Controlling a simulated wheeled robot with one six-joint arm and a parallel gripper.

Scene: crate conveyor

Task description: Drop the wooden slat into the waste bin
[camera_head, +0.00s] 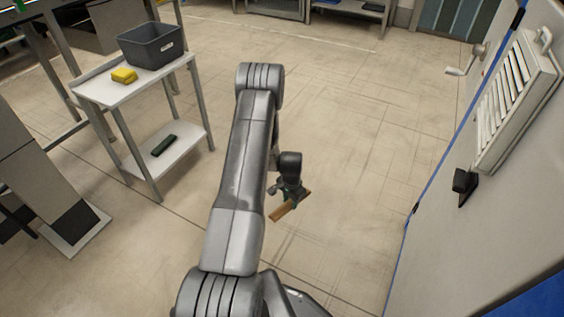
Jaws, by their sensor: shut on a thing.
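My gripper (289,193) is at the end of my arm, near the middle of the head view, over open floor. It is shut on the wooden slat (281,213), a short flat brown piece that sticks out on both sides of the jaws. The slat is tilted in the picture, its lower end to the left. The fingertips are small and partly hidden behind the wrist. I cannot make out a container that is clearly the waste bin. A dark grey open bin (150,46) with a pale label stands on a cart at upper left.
The white two-tier cart (100,92) holds a yellow cloth or sponge (124,75) on top and a dark green object (163,146) on its lower shelf. A white panel wall (470,230) with a louvred vent (510,100) runs along the right. The floor between is clear.

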